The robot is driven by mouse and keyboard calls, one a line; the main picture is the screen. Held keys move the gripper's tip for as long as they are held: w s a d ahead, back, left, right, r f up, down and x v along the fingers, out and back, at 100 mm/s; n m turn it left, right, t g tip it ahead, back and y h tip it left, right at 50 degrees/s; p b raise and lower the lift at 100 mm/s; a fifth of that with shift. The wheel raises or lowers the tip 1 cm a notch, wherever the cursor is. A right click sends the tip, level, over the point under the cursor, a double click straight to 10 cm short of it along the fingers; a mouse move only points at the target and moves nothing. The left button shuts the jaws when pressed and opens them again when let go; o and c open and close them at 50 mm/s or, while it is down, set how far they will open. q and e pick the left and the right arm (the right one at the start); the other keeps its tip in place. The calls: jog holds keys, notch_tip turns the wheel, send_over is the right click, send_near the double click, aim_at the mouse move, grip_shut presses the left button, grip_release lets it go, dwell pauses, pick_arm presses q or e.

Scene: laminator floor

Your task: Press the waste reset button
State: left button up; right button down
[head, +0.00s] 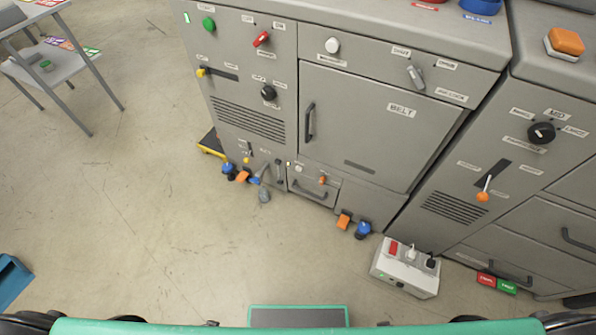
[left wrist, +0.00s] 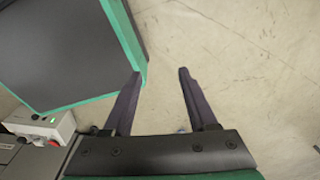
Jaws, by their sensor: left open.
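The grey machine (head: 285,150) stands in the head view with several buttons and knobs. A small white round button (head: 299,167) sits at its lower front, above a low drawer (head: 312,190) and beside a small orange switch (head: 322,180). A larger white round button (head: 333,45) sits above the door marked BELT. The small labels are too blurred for me to tell which is the waste reset button. My left gripper (left wrist: 160,75) is open and empty in the left wrist view, over bare floor and away from the buttons. My right gripper is in neither view.
A pale power box (head: 405,268) with a red switch stands on the floor before the machine. Orange and blue items (head: 344,219) lie along its foot. A blue object (head: 12,280) is at the left edge, a grey table (head: 60,65) farther back. The floor between is clear.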

pick_arm(q)
grip_shut()
jog(key=shift+s+a, duration=0.1)
dwell(1.3)
